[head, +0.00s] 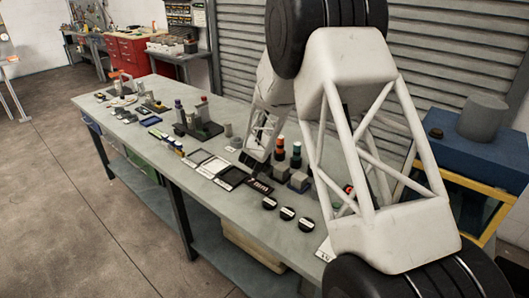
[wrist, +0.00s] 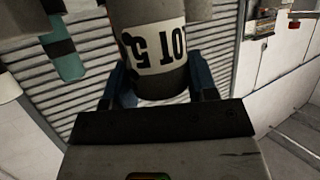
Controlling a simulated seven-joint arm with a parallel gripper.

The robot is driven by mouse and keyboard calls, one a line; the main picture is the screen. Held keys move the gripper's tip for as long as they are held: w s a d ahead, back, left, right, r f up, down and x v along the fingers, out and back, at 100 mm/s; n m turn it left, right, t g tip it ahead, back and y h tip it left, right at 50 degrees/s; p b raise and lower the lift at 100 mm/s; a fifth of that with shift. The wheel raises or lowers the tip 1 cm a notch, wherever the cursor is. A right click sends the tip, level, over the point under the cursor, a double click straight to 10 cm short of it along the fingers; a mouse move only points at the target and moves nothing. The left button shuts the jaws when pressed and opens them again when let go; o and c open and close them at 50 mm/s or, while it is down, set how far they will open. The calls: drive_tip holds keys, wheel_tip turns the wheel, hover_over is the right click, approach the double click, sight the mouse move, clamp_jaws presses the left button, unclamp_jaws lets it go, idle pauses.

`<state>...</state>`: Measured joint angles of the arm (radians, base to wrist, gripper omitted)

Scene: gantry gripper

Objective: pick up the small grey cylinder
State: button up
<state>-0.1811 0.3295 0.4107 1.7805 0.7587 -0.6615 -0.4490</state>
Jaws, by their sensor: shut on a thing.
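A grey cylinder (wrist: 158,22) with a white label reading "LOT 5" and a dark band at its near end fills the top middle of the wrist view. My gripper (wrist: 160,78) has its blue fingers on either side of this cylinder and is shut on it. The label reads upside down in this view. The fingers and the held cylinder cannot be made out clearly there. Another small grey cylinder (head: 228,130) stands on the table just left of my arm.
A blue box (head: 470,150) with a large grey cylinder on top stands at the right. The shutter wall is behind.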

wheel_tip(320, 180, up, 9)
idle(0.5)
drive_tip(key=shift+a, duration=0.15)
idle(0.4)
drive_tip(key=s+a+f, duration=0.2)
drive_tip(key=s+a, duration=0.4)
drive_tip(key=a, duration=0.2)
drive_tip(key=s+a+f, duration=0.2)
drive_tip(key=s+a, duration=0.4)
drive_tip(key=a, duration=0.2)
drive_tip(key=shift+a+f, duration=0.25)
drive_tip(key=shift+f, duration=0.1)
drive_tip(key=w+a, duration=0.2)
drive_tip(key=w, duration=0.5)
drive_tip(key=w+a+f, duration=0.1)
drive_tip(key=w+a, duration=0.1)
drive_tip(key=w, duration=0.6)
drive_tip(key=shift+w+a+f, duration=0.15)
drive_tip(key=shift+a+f, duration=0.15)
drive_tip(key=shift+a, duration=0.1)
drive_tip(key=shift+f, duration=1.7)
